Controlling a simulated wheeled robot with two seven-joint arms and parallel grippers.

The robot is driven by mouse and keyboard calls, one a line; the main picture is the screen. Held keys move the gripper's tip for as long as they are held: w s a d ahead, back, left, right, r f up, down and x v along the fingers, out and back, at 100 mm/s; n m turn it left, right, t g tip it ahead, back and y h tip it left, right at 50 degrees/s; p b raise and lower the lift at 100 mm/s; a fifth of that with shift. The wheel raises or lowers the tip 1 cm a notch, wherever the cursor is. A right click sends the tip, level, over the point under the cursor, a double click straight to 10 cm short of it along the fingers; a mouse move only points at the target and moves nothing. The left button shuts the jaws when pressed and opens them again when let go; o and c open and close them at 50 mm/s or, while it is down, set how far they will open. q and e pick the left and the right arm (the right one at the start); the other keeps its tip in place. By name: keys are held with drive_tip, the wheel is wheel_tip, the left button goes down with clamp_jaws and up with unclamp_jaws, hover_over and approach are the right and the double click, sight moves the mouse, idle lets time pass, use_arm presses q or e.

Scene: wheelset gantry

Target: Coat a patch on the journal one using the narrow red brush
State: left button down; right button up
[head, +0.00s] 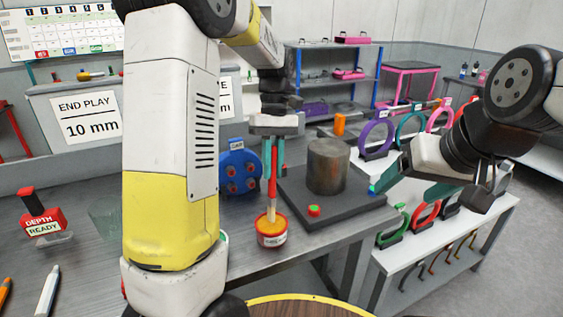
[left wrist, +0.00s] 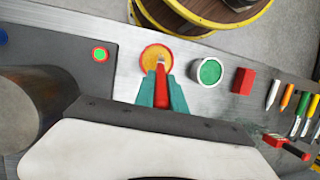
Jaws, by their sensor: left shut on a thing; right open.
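My left gripper (head: 273,165) points down with its teal fingers shut on the narrow red brush (head: 272,186). The brush is upright, its pale tip at the orange contents of a red pot (head: 271,240); contact depth is unclear. In the left wrist view the brush (left wrist: 161,90) reaches over the pot (left wrist: 156,53). A dark steel cylinder (head: 328,166), apparently journal one, stands on a dark plate (head: 362,212) to the right of the brush. It shows partly in the left wrist view (left wrist: 32,108). My right gripper (head: 392,186) is open and empty, right of the plate.
A green-filled pot (left wrist: 208,72), a red block (left wrist: 243,81) and several markers lie along the bench edge. A green button with a red rim (head: 314,210) sits on the plate's corner. A blue round fixture (head: 240,170) stands behind left. A white rack (head: 440,228) holds coloured rings.

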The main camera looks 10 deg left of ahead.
use_arm(q)
drive_tip(key=shift+f, duration=0.6)
idle(1.2)
drive_tip(key=shift+r, duration=0.1)
drive_tip(key=shift+r, duration=3.45)
